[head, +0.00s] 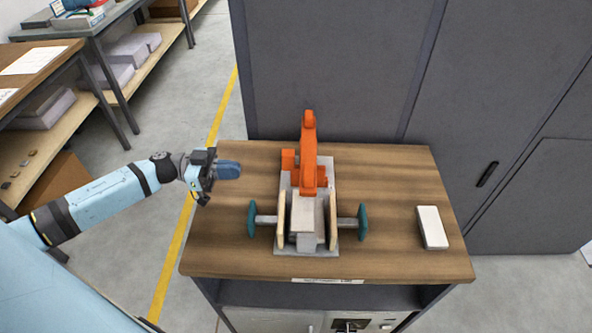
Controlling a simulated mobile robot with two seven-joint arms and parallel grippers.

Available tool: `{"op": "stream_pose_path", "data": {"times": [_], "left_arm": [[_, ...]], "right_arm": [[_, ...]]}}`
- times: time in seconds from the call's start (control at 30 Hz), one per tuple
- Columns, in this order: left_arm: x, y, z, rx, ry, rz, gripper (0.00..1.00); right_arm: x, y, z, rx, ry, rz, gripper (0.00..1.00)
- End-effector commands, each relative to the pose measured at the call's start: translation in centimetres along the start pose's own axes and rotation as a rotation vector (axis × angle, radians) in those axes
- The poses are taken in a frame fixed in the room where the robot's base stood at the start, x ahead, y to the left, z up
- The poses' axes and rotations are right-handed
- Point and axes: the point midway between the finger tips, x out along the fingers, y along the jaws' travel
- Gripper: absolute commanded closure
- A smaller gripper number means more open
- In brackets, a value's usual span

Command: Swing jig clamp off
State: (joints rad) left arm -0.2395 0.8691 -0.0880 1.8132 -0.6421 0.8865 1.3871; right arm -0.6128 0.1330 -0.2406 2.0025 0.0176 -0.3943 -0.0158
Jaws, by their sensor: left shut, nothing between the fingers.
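The jig (283,247) sits in the middle of the wooden bench top, on a grey base plate. Its orange clamp (309,155) stands at the back of the jig, its long arm reaching toward the far side and upward. A light grey block (305,215) lies between two pale side plates. A teal knob sits at each side, the left knob (251,219) and the right knob (362,222). My left gripper (236,171) is shut and empty over the bench's left part, left of the clamp and apart from it. My right gripper is not in view.
A white block (432,227) lies on the right of the bench top (400,180). Grey cabinets (340,70) stand close behind the bench. Shelving tables (60,60) stand at the far left. The bench is bare between jig and white block.

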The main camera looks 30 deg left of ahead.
Motion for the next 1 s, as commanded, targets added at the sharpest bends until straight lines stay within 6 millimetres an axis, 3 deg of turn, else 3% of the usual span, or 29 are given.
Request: {"op": "stream_pose_path", "data": {"times": [0.27,0.7,1.0], "left_arm": [[1.1,0.0,-0.1,0.002,0.002,0.000,1.00],[9.9,0.0,-0.2,0.001,0.005,0.000,1.00],[13.6,0.0,-0.1,0.000,0.001,-0.001,1.00]], "right_arm": [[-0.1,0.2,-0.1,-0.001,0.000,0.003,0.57],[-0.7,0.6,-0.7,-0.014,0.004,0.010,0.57],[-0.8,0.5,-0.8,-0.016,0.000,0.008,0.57]]}}
